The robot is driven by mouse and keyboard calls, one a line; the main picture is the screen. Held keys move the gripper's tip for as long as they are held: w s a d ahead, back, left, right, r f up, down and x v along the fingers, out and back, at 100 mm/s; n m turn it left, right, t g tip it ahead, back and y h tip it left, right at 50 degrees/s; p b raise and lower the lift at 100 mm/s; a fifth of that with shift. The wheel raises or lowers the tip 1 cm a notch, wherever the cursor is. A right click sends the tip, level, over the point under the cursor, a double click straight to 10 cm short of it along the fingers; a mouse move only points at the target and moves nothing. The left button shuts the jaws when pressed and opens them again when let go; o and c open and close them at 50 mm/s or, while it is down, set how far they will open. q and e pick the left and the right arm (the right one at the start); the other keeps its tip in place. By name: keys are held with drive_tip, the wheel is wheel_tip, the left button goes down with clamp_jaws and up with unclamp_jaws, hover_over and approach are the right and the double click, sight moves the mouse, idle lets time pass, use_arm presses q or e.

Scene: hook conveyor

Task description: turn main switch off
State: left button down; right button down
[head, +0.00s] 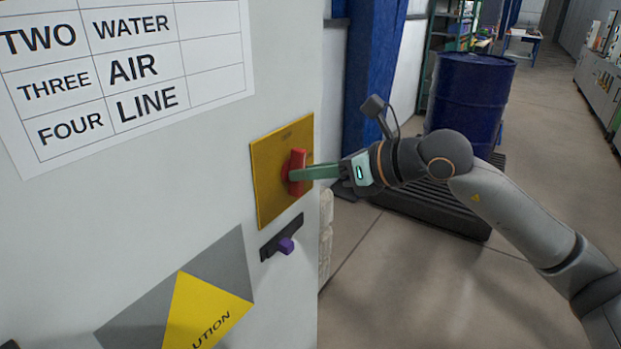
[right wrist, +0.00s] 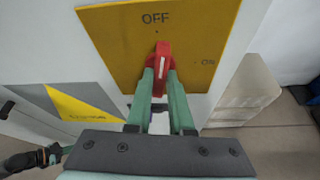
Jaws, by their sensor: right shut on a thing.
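The main switch is a red handle (head: 297,172) on a yellow plate (head: 268,195) fixed to the pale cabinet. My right gripper (head: 298,173) comes in from the right and is shut on the red handle. In the right wrist view, the green fingers (right wrist: 163,80) pinch the lower part of the handle (right wrist: 163,50) from both sides. The handle stands about upright, its upper end below the word OFF on the plate (right wrist: 115,35); ON is printed to the right. My left gripper (right wrist: 52,154) shows small at the lower left of the right wrist view; its jaws are unclear.
A purple knob (head: 286,245) on a black slot sits just below the plate. A label chart (head: 120,70) and a yellow caution sign (head: 200,315) are on the cabinet. A blue barrel (head: 470,95) stands on a dark pallet behind my right arm. Open floor lies to the right.

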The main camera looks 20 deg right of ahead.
drive_tip(key=shift+n+t+h+b, duration=0.3)
drive_tip(key=shift+n+h+b, duration=0.1)
drive_tip(key=shift+n+b, duration=0.3)
drive_tip(key=c, duration=0.8)
unclamp_jaws()
drive_tip(key=b+v, duration=0.3)
drive_tip(key=v, duration=0.9)
drive_tip(key=shift+s+r, duration=0.2)
drive_tip(key=shift+s, duration=0.05)
